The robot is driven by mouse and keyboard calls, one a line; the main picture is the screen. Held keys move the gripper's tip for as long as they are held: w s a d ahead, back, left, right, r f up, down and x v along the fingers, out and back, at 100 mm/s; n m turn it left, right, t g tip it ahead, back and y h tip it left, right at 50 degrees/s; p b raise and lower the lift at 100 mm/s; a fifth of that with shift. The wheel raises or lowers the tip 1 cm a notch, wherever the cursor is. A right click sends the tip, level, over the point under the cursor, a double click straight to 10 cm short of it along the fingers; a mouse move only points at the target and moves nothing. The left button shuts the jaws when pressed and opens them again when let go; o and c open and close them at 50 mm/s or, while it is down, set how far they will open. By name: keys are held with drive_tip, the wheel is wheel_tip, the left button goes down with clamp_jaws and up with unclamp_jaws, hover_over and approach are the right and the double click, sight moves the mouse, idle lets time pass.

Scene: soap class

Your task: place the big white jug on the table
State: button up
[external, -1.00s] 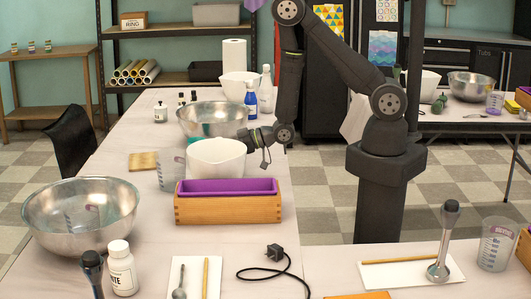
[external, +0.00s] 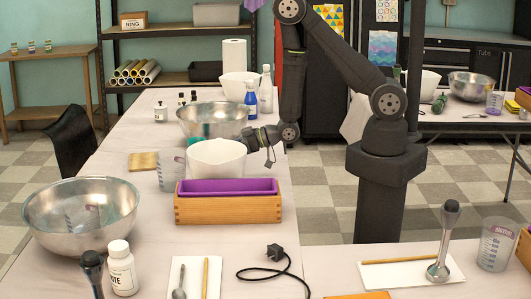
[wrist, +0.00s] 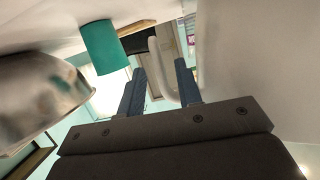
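The big white jug (external: 213,155) stands upright on the table (external: 130,195), just behind the purple-lined wooden box. My gripper (external: 272,152) is at the jug's right side, with its fingers spread. In the wrist view a large pale surface, apparently the jug's side (wrist: 260,60), fills the right. A white curved handle (wrist: 155,62) shows in line with the gap between my two fingers (wrist: 158,90). The fingers are apart and do not close on it. I cannot tell how deep the handle lies between them.
The wooden box with purple liner (external: 228,207) is close in front of the jug. A clear measuring cup (external: 171,170) is beside it on the left, and a steel bowl (external: 212,120) is behind. A larger steel bowl (external: 80,215) stands at left. A cable plug (external: 275,252) lies in front.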

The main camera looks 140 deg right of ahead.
drive_tip(key=v, duration=1)
drive_tip(key=shift+s+a+r, duration=0.1)
drive_tip(key=shift+s+r, duration=0.05)
drive_tip(key=shift+r, duration=0.05)
drive_tip(key=shift+c, duration=0.3)
drive_tip(key=w+a+r+m+g+h, duration=0.2)
drive_tip(key=w+r+m+g+h, duration=0.25)
drive_tip(key=w+r, duration=0.25)
drive_tip(key=a+m+g+y, duration=0.1)
drive_tip(key=a+m+g, duration=0.4)
drive_tip(key=a, duration=1)
drive_tip(key=shift+w+x, duration=0.15)
drive_tip(key=shift+x, duration=2.75)
drive_tip(key=shift+w+x, duration=0.2)
drive_tip(key=shift+x, duration=2.75)
drive_tip(key=shift+w+x, duration=0.15)
drive_tip(key=shift+x, duration=2.75)
drive_tip(key=shift+r, duration=0.2)
clamp_jaws()
